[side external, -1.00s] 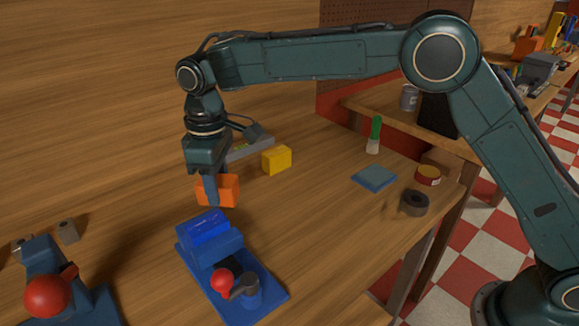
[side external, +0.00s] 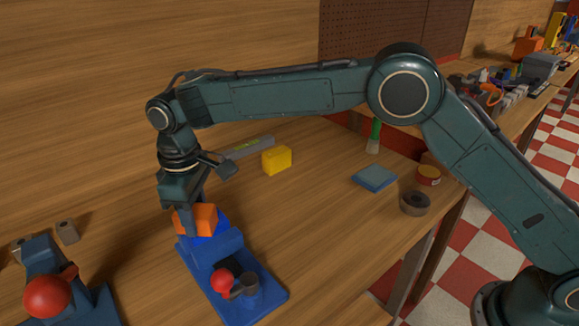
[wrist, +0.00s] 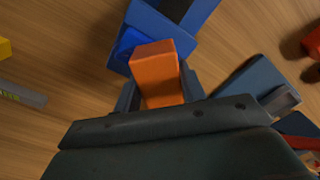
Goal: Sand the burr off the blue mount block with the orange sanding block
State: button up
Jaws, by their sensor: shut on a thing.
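The orange sanding block (side external: 198,219) is held in my gripper (side external: 189,225), whose jaws are shut on its sides. It also shows between the fingers in the wrist view (wrist: 156,68). The bright blue mount block (side external: 222,233) sits in the darker blue vise (side external: 255,300) with a red-knobbed handle (side external: 221,281). The sanding block is over the back left part of the mount block and hides much of it. I cannot tell whether the two touch. In the wrist view the mount block (wrist: 126,46) shows just beyond the sanding block. The burr cannot be made out.
A second blue vise with a red knob (side external: 47,297) stands at the left front. The wood between is clear.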

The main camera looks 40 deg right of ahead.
aim_at(224, 215)
jog(key=shift+a, duration=0.95)
jog(key=shift+d, duration=3.8)
notch_tip(224, 215, up, 8)
jog(key=shift+a, duration=0.15)
jog(key=shift+r, duration=0.1)
